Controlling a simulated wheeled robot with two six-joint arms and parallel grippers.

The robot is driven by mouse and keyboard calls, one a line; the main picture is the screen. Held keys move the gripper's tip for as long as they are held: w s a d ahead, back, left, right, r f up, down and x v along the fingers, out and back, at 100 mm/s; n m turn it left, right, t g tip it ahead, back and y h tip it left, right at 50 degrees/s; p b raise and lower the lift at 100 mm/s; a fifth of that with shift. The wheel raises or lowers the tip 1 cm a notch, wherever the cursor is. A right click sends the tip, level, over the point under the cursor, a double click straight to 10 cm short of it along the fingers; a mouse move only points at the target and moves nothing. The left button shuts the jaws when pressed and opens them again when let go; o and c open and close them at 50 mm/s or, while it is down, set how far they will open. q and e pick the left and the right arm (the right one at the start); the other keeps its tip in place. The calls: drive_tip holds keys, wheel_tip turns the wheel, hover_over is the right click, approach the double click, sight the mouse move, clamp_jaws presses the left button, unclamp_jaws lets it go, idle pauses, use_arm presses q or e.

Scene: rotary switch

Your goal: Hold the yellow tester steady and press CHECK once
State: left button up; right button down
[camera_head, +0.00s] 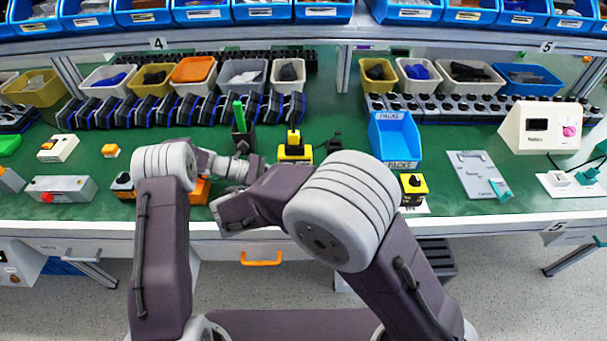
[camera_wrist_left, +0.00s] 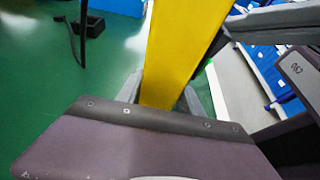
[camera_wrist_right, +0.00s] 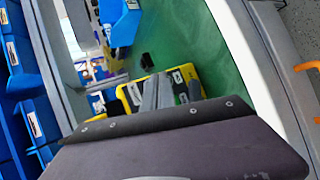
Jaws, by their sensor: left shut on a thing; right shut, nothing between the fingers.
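The yellow tester (camera_head: 295,153), with black parts and a yellow upright piece on top, stands on the green bench in the middle of the head view. My left gripper (camera_wrist_left: 163,95) is shut on a long yellow part of the tester (camera_wrist_left: 185,40), which fills the space between its fingers. My right gripper (camera_wrist_right: 158,93) is shut and empty. In the right wrist view its fingertips overlap the tester's yellow and black face (camera_wrist_right: 187,78); I cannot tell whether they touch it. The CHECK button cannot be made out. In the head view my right arm covers part of the area before the tester.
A black holder with a green stick (camera_head: 239,115) stands left of the tester. A blue PACKS bin (camera_head: 395,140) and a smaller yellow and black device (camera_head: 413,187) are to the right. A grey box with a red button (camera_head: 60,189) is at far left. Bins line the back.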

drive_tip(key=shift+w, duration=0.4)
idle(0.6)
drive_tip(key=shift+s, duration=0.9)
drive_tip(key=shift+s, duration=0.1)
drive_tip(key=shift+s, duration=2.4)
use_arm(q)
drive_tip(key=o, duration=1.5)
